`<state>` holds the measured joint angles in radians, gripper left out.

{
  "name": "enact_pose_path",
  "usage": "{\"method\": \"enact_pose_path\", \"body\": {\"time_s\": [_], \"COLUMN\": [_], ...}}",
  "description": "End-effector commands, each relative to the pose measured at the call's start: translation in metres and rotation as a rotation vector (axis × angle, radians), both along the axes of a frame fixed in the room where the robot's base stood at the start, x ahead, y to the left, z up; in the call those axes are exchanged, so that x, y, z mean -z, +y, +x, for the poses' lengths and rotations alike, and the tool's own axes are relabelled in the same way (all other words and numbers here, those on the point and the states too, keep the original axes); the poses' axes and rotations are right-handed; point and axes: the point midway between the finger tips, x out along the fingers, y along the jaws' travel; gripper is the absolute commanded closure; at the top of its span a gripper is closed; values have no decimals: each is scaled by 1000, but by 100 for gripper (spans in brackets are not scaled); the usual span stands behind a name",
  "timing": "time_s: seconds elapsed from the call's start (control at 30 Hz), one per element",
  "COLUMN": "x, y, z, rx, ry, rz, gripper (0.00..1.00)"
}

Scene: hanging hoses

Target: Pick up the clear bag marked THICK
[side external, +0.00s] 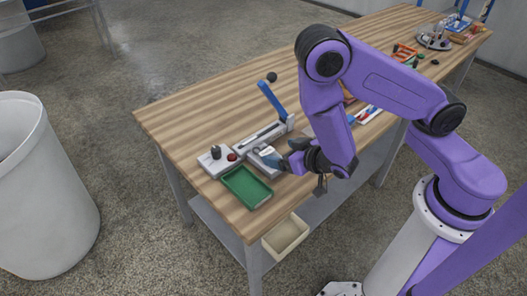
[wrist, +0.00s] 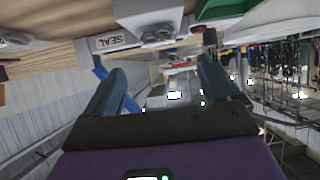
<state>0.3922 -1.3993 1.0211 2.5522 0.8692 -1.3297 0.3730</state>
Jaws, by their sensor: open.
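I cannot make out a clear bag marked THICK in either view. My gripper (side external: 280,161) is low at the table's near edge, beside the grey sealing device (side external: 238,151) and to the right of the green tray (side external: 255,199). In the wrist view my gripper (wrist: 160,67) has its two blue fingers spread with nothing visible between them. The sealing device, with a label reading SEAL (wrist: 110,42), lies beyond the fingertips at the top of that view. My arm hides part of the tabletop.
The sealing device has a raised blue lever (side external: 272,99). A cream bin (side external: 285,238) hangs below the near table edge. Small parts and tools (side external: 368,114) lie behind my arm. The wooden table (side external: 190,112) is clear at the far left. A white barrel (side external: 45,205) stands left.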

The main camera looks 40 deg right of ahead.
Motion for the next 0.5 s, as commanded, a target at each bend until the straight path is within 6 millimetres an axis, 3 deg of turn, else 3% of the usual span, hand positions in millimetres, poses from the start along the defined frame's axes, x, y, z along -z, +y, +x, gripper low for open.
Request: {"method": "enact_pose_path", "body": {"time_s": [0.5], "x": [20], "y": [-1], "z": [37], "rx": [3], "ry": [0], "rz": [1], "gripper": [11]}}
